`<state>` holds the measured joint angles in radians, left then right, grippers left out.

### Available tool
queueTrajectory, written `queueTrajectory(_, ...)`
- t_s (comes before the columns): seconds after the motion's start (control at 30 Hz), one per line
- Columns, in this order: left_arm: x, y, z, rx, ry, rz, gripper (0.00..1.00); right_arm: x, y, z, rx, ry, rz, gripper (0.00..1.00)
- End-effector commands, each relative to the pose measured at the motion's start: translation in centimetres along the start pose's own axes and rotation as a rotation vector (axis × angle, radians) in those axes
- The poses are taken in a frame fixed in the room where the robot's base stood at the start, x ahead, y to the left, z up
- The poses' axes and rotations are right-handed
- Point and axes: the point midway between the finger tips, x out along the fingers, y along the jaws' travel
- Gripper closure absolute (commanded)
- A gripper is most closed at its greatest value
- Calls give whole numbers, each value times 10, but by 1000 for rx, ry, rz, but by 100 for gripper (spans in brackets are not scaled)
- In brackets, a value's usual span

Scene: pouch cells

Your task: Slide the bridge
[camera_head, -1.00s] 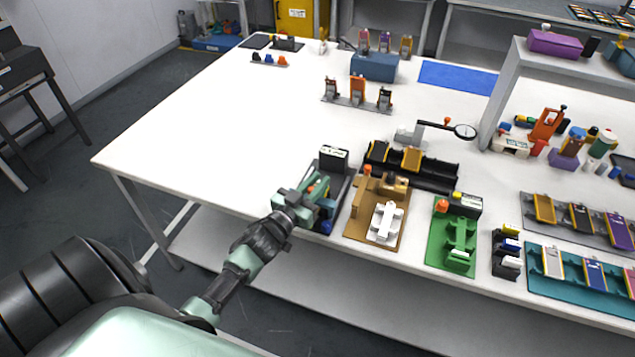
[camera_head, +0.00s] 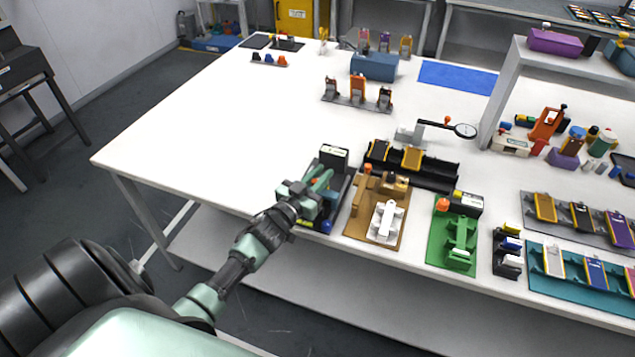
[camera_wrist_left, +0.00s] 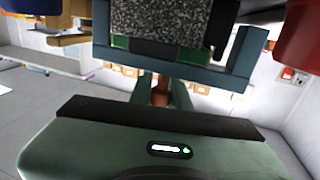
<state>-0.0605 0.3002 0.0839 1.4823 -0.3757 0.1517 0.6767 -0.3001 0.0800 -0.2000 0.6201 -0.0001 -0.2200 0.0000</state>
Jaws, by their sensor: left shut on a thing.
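My left gripper (camera_head: 318,193) is at the dark fixture (camera_head: 346,183) near the table's front edge, left of the tan fixture. It is shut on a blue-grey piece that I take to be the bridge; the gripper and wrist hide most of it in the head view. In the left wrist view a blue-grey bar with upright ends, the bridge (camera_wrist_left: 240,62), lies across the gripper (camera_wrist_left: 160,92), beside a dark speckled block (camera_wrist_left: 160,20). Exactly how the fingers touch it is unclear. My right gripper is not in view.
A black block with a white label (camera_head: 333,157) stands at the fixture's back. The tan fixture (camera_head: 360,226) with a white part and the green fixture (camera_head: 440,252) stand to the right. A black rack (camera_head: 430,172) is behind them. The table's left side is clear.

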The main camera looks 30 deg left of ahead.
Motion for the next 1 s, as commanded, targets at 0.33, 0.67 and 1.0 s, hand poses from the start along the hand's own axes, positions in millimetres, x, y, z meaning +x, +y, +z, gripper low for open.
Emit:
queueTrajectory(0.33,22,-5,-2,0,2,0,100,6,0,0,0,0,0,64)
queueTrajectory(0.67,21,-5,-2,1,2,0,61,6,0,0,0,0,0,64)
queueTrajectory(1.0,4,-5,1,1,-1,0,61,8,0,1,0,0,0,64)
